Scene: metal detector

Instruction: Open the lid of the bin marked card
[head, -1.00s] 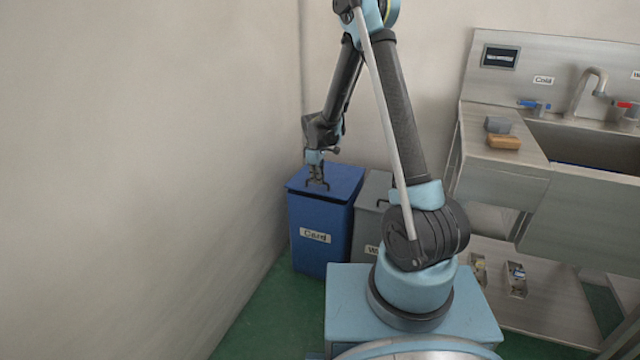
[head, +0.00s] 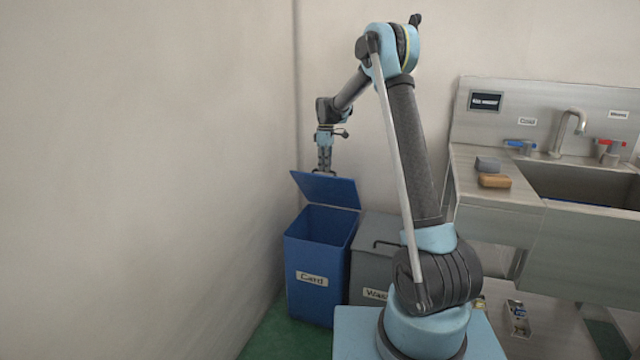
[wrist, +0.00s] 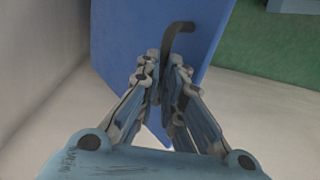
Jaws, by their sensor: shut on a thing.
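The blue bin (head: 311,284) marked "Card" stands in the corner by the left wall, and its dark inside shows. Its blue lid (head: 328,190) is raised and tilted up at the back of the bin. My gripper (head: 324,173) is at the lid's upper edge. In the wrist view my gripper (wrist: 165,75) is shut on the dark lid handle (wrist: 178,32), with the blue lid (wrist: 120,35) behind it. The part of the handle between the fingers is hidden.
A grey bin (head: 374,262) with a shut lid and a partly hidden label stands right beside the blue one. A steel sink unit (head: 493,215) is at the right, with a grey block (head: 488,164) and a brown block (head: 495,181) on it. The left wall is close to the blue bin.

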